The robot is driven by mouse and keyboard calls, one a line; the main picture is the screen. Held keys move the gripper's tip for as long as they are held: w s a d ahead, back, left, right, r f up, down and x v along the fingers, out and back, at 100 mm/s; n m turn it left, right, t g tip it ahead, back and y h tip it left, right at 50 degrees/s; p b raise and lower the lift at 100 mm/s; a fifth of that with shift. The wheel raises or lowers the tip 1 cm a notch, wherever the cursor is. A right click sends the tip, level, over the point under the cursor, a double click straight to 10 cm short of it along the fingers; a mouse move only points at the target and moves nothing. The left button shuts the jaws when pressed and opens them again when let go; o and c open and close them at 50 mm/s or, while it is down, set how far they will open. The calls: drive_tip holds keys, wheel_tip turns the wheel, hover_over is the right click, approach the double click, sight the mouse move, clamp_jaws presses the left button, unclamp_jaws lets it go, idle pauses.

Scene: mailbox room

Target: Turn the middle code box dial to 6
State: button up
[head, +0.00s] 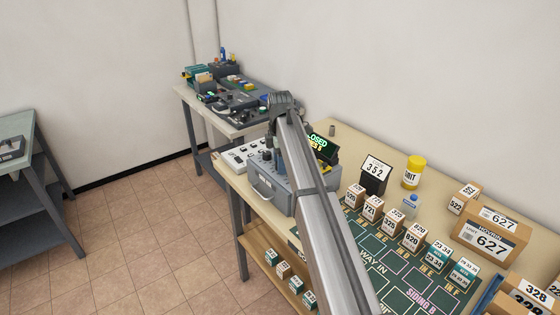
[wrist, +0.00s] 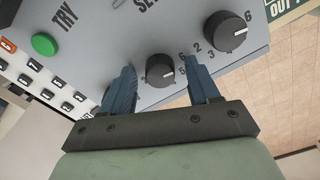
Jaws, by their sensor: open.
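In the wrist view, a black code box dial (wrist: 160,70) sits between the two blue fingers of my gripper (wrist: 163,88). The fingers are open, one on each side of it, with visible gaps. Its printed digits are small, so its setting is hard to read. A second black dial (wrist: 226,31) is up and right, with 2, 3 and 6 around it. I cannot tell whether another dial is hidden behind the left finger. The grey code box also shows in the head view (head: 268,188), partly covered by my arm.
A green TRY button (wrist: 44,44) is on the panel's left. A white keypad (head: 242,153) adjoins the box. A small display (head: 325,148) with green text stands behind it. Cartons (head: 490,240) and a yellow tin (head: 413,172) stand to the right.

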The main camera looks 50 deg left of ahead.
wheel_tip(320, 180, up, 14)
idle(0.7)
drive_tip(key=shift+f, duration=0.1)
wheel_tip(320, 180, down, 14)
drive_tip(key=m, duration=1.7)
drive_tip(key=shift+c, duration=0.2)
